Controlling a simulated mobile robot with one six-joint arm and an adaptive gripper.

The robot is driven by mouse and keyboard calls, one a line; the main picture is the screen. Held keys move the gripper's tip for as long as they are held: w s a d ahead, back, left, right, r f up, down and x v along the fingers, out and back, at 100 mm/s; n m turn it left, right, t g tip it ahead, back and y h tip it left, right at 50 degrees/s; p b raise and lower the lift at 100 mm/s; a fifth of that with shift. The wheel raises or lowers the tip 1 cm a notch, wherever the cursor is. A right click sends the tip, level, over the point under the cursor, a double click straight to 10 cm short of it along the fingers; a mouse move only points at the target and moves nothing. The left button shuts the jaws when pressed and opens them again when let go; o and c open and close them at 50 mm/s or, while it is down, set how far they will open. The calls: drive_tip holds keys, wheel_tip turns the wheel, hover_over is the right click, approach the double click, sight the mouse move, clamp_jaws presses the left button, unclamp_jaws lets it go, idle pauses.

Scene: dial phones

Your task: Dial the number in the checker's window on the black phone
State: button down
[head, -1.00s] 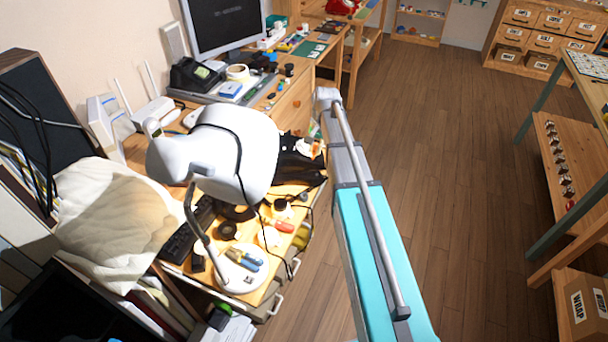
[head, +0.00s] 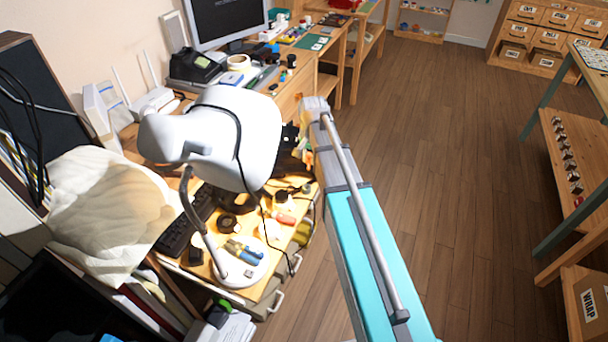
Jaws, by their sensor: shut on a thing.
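A black device with a small window (head: 196,66) stands on the far desk below the monitor, left of a roll of tape. I cannot tell whether it is the black phone or the checker, and I can read no number on it. My arm reaches up from the bottom of the head view to the near desk's right edge. A dark shape (head: 290,134) beside the arm's far end may be part of my gripper. The fingertips and anything between them are hidden behind the white lamp head (head: 225,138).
The lamp base (head: 238,268), a keyboard (head: 180,226), pliers and small parts crowd the near desk. A cream cloth (head: 105,215) lies at left. A monitor (head: 228,18) stands at the back. The wooden floor (head: 440,180) at right is clear.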

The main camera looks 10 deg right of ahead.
drive_tip(key=shift+s+a+f+b, duration=0.35)
drive_tip(key=shift+s+f+b, duration=0.1)
drive_tip(key=shift+f, duration=0.15)
drive_tip(key=shift+s+a+f+b, duration=0.3)
drive_tip(key=shift+s+f, duration=0.15)
drive_tip(key=shift+f, duration=0.15)
drive_tip(key=shift+f, duration=0.1)
drive_tip(key=shift+f+b, duration=1.55)
drive_tip(key=shift+b, duration=0.15)
drive_tip(key=shift+s+f+b, duration=0.1)
drive_tip(key=shift+f+b, duration=1.2)
idle(0.7)
drive_tip(key=c, duration=0.5)
unclamp_jaws()
drive_tip(key=shift+c, duration=0.2)
drive_tip(key=shift+r, duration=0.1)
